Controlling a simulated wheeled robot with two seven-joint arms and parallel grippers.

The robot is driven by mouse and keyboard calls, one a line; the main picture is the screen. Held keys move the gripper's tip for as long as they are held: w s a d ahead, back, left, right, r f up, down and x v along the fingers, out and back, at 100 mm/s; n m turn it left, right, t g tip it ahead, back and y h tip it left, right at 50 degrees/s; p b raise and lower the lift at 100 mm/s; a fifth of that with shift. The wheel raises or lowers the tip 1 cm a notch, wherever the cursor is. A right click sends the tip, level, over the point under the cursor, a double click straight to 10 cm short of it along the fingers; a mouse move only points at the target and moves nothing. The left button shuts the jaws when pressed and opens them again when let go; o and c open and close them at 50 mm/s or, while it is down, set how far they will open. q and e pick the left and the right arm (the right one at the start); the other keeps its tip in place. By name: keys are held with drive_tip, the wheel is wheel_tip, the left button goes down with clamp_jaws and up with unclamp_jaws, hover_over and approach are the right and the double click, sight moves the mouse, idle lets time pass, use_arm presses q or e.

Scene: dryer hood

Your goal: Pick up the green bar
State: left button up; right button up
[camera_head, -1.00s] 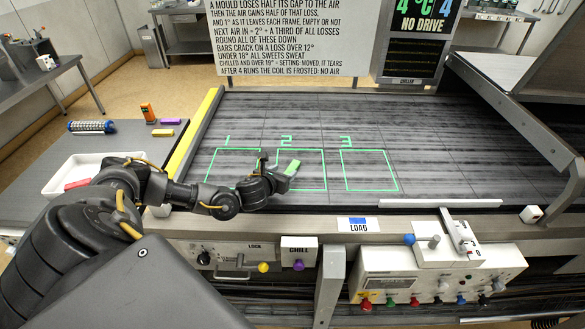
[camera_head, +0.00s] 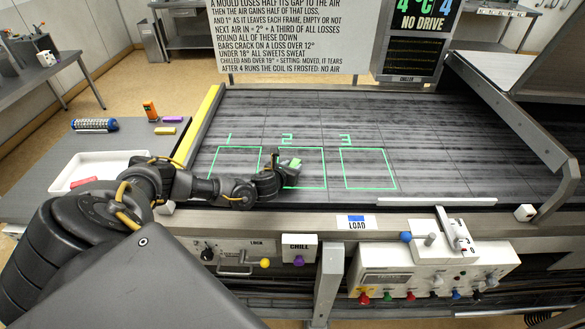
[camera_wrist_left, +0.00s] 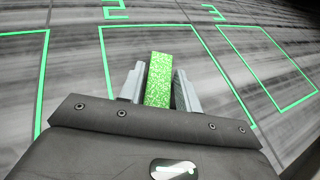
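The green bar (camera_head: 295,162) is on the dark plate, inside the green outlined frame 2 (camera_head: 325,175). My left gripper (camera_head: 286,168) is at the bar and covers part of it in the head view. In the left wrist view the speckled green bar (camera_wrist_left: 159,80) stands between the two grey fingers of my left gripper (camera_wrist_left: 160,88). The fingers straddle it, with a narrow dark gap on the right side; it looks very close to the left finger. The bar's lower end is hidden by the gripper body. My right gripper is not in view.
Frames 1 (camera_head: 232,148) and 3 (camera_head: 368,168) look empty. A white tray (camera_head: 127,155) with a red bar (camera_head: 83,182) is on the left bench. Purple (camera_head: 173,118) and yellow (camera_head: 165,130) bars lie behind it. A white strip (camera_head: 435,201) edges the plate's front.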

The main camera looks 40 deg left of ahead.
use_arm(q)
drive_tip(key=c, duration=0.6)
drive_tip(key=shift+r, duration=0.1)
drive_tip(key=shift+r+b, duration=0.45)
drive_tip(key=shift+b, duration=0.1)
drive_tip(key=a+r+b, duration=0.2)
drive_tip(key=a+r, duration=0.2)
drive_tip(key=a+r+b, duration=0.3)
drive_tip(key=a+r, duration=0.1)
drive_tip(key=a, duration=0.1)
drive_tip(key=s+a+r+b, duration=0.1)
drive_tip(key=a+r+b, duration=0.1)
drive_tip(key=a+r, duration=0.2)
drive_tip(key=shift+s+a, duration=0.1)
drive_tip(key=shift+a, duration=0.4)
